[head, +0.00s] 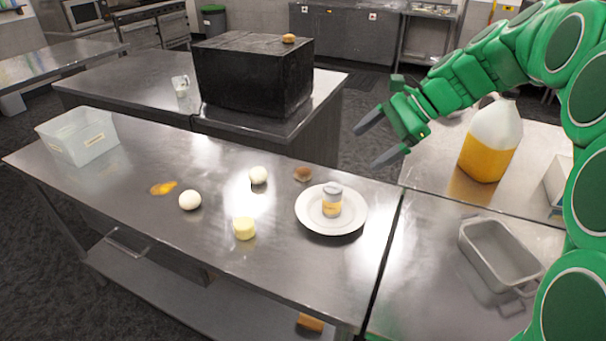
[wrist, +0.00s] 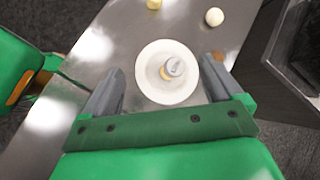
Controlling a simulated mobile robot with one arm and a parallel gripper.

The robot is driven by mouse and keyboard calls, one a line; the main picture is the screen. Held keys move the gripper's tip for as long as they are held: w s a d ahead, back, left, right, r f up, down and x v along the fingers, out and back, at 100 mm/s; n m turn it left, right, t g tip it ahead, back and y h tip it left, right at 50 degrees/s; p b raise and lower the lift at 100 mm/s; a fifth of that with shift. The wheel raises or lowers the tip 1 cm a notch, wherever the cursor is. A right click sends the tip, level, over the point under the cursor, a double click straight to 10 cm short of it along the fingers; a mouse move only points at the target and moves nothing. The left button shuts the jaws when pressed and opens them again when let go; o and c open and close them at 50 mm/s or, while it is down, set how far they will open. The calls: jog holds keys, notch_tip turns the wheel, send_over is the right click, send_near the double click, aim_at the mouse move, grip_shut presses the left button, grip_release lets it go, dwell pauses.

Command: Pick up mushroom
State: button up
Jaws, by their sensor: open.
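A small brown rounded thing (head: 303,173), which looks like the mushroom, lies on the steel table just behind the white plate (head: 302,222) in the head view. It is too small to be sure of. My gripper (head: 367,148) is open and empty, in the air to the right of the brown thing and above the table. In the wrist view my gripper (wrist: 162,66) has its fingers spread, with the plate (wrist: 150,88) showing between them.
A can (head: 332,203) stands on the plate. Two whitish balls (head: 190,200) (head: 258,175), a pale yellow cylinder (head: 244,229) and an orange-yellow patch (head: 163,187) are farther left. A clear bin (head: 80,140) and large black box (head: 253,80) stand beyond. A jug (head: 491,140) and metal pan (head: 498,255) are right.

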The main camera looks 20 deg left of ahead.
jog(key=shift+w+a+f+m+y, duration=1.25)
jog(key=shift+w+a+m, duration=0.3)
jog(key=shift+w+a, duration=2.45)
jog(key=shift+w+a+f+m+y, duration=1.25)
jog(key=shift+w+a, duration=2)
jog(key=shift+w, duration=1.4)
send_near(308, 170)
jog(key=shift+s+a+f+m+g, duration=0.1)
jog(key=shift+a+f+m+g, duration=0.1)
jog(key=shift+a, duration=0.3)
jog(key=shift+s+a+f+m+g, duration=0.1)
jog(key=shift+a+f+g, duration=0.1)
jog(key=shift+a, duration=0.3)
jog(key=shift+a+f, duration=0.15)
jog(key=shift+f, duration=0.05)
jog(key=shift+s+a+f, duration=0.2)
jog(key=shift+a+f, duration=0.05)
jog(key=shift+a, duration=0.4)
jog(key=shift+x, duration=3.05)
jog(key=shift+w, duration=0.2)
jog(key=c, duration=1.1)
